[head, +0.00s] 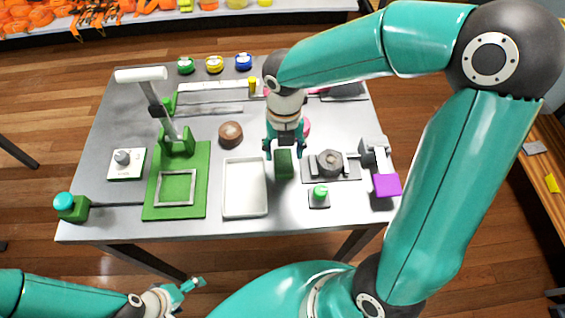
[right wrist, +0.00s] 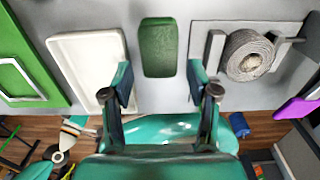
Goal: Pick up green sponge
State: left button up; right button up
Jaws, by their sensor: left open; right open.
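The green sponge (head: 284,166) is a dark green block on the grey table, just right of the white tray. In the right wrist view the sponge (right wrist: 159,47) lies centred beyond the gap between my right fingertips. My right gripper (head: 284,152) is open and over the far end of the sponge in the head view, with its fingers to either side. The right wrist view shows both fingers (right wrist: 158,88) apart with nothing between them. My left gripper (head: 186,287) is open and empty, off the table's front edge at lower left.
The white tray (head: 245,214) stands close left of the sponge. A grey roll (head: 329,163) on a holder and a small green-topped item (head: 319,193) are close right. A green board (head: 160,207) with a frame and a brown round piece (head: 230,133) are further left.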

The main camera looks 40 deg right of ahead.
aim_at(283, 159)
jog(key=f, duration=0.5)
jog(key=shift+w, duration=0.2)
jog(key=shift+c, duration=0.3)
jog(key=c, duration=0.4)
